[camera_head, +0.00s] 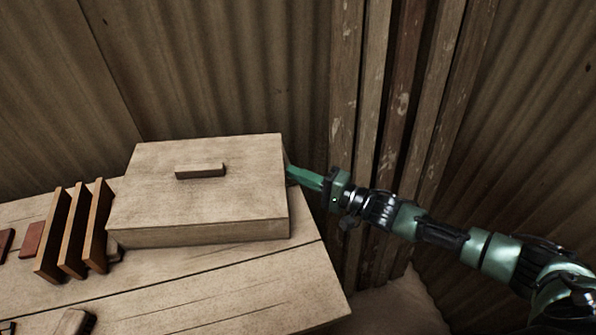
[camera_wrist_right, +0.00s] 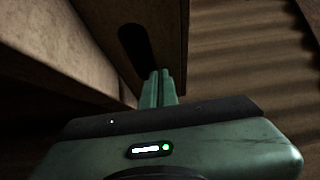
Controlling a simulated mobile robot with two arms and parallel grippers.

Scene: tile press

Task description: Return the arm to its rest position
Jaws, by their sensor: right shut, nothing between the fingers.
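My right arm reaches in from the right in the head view. Its green right gripper (camera_head: 303,178) is by the right side of a large wooden box (camera_head: 260,205) on the table. The box has a flat top with a small bar-shaped handle (camera_head: 200,171). In the right wrist view the gripper's fingers (camera_wrist_right: 158,88) are together and empty, close to a wooden panel with a dark rounded slot (camera_wrist_right: 133,50). I cannot tell whether the fingertips touch the wood. My left gripper does not show.
The wooden table (camera_head: 250,285) has free room in front of the box. Several upright brown tiles (camera_head: 75,235) stand left of the box, and a reddish block (camera_head: 32,238) lies beyond them. A brush-like block (camera_head: 74,322) is at the front edge. Corrugated walls and wooden posts (camera_head: 375,100) stand behind.

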